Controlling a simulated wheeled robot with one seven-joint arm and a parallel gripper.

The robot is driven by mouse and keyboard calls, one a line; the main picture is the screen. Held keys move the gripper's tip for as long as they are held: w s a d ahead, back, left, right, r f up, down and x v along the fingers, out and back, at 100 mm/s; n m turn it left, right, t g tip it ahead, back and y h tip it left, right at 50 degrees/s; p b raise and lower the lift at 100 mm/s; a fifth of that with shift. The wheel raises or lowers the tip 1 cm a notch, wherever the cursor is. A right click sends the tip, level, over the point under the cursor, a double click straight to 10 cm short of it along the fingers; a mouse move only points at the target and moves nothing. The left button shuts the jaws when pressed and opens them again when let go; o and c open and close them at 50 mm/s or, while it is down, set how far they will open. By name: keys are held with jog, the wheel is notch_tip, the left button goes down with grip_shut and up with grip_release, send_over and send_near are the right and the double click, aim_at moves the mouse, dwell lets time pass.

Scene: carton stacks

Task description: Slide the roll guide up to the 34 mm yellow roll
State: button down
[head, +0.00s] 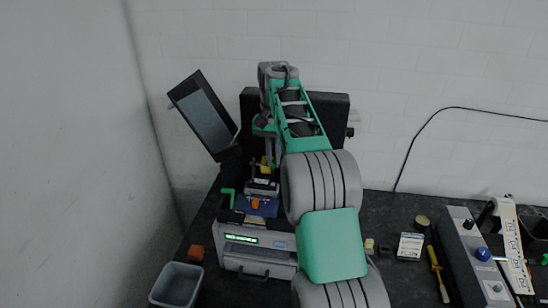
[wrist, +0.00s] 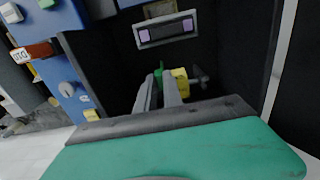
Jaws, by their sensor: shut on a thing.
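In the wrist view, the two grey fingers of my gripper (wrist: 158,82) reach into a dark recess. They are shut on a small green part, the roll guide (wrist: 158,73), which shows only between and beyond the fingertips. The yellow roll (wrist: 181,82) sits just right of the right finger, on a grey spindle (wrist: 201,80). Whether guide and roll touch is hidden by the finger. In the head view, my gripper is mostly hidden by my arm, and a small yellow patch (head: 265,163) shows beside it above the grey machine (head: 243,240).
The machine has a raised dark lid (head: 333,110), a tilted screen (head: 203,115) and a green lever (head: 228,198). A grey bin (head: 176,285) stands at front left. At right are a yellow-handled tool (head: 438,272) and a control box (head: 474,255). Dark walls flank the recess.

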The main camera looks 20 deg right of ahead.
jog(key=shift+w+a, duration=0.1)
jog(key=shift+a, duration=0.05)
jog(key=c, duration=1.5)
grip_release()
jog(key=shift+o, duration=0.2)
notch_tip(320, 180, up, 8)
jog(key=shift+f+p, duration=0.2)
jog(key=shift+p, duration=0.85)
jog(key=shift+r, duration=0.1)
